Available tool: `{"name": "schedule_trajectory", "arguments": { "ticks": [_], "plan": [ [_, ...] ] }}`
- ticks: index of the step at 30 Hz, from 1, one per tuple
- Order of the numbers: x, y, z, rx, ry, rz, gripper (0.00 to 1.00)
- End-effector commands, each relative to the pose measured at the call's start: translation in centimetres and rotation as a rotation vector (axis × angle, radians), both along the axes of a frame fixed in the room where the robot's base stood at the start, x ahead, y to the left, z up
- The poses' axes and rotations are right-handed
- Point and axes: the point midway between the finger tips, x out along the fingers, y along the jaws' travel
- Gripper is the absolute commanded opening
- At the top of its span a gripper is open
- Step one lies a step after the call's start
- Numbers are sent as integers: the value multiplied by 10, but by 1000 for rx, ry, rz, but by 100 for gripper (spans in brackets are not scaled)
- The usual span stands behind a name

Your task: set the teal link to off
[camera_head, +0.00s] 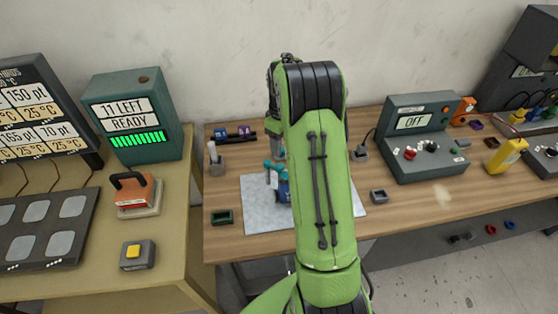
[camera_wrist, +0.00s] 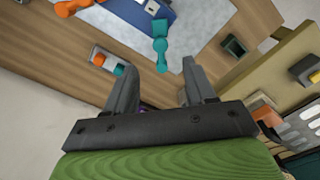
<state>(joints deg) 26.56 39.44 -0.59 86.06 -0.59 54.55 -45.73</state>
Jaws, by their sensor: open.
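A teal link (camera_wrist: 160,46) with rounded ends shows in the wrist view, at the edge of a blue part (camera_wrist: 148,14) on a pale mat. In the head view teal pieces (camera_head: 270,167) and the blue part (camera_head: 283,191) show beside my arm, which hides the rest. My gripper (camera_wrist: 162,66) is open and empty, its two fingers pointing toward the teal link. The link lies between the fingertips in the picture; I cannot tell whether it is level with them or beyond. An orange link (camera_wrist: 76,7) shows at the top left of the wrist view.
The pale mat (camera_head: 250,212) lies on a wooden table, with a small green tray (camera_head: 222,216) at left. A grey block (camera_wrist: 108,60) with orange and teal ends shows in the wrist view. A console (camera_head: 420,140) at right displays OFF. A grey tray (camera_head: 378,196) is nearby.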

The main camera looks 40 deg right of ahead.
Motion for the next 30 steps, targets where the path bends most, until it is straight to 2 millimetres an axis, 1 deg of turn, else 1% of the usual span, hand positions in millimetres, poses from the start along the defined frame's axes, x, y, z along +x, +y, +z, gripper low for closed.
{"name": "schedule_trajectory", "arguments": {
  "ticks": [1, 6, 10, 12, 15, 22, 23, 30],
  "plan": [
    [0, 1, -14, 4, 4, 1, 55],
    [-1, 1, -56, 2, 5, -1, 55],
    [0, 1, -81, 2, 3, -1, 55],
    [1, 1, -90, 2, 1, 0, 55],
    [1, 1, -97, 1, -1, 1, 55],
    [1, 1, -98, -1, -1, 0, 55],
    [1, 1, -98, 0, -1, 0, 52],
    [1, 1, -98, 0, -1, 0, 15]
  ]
}}
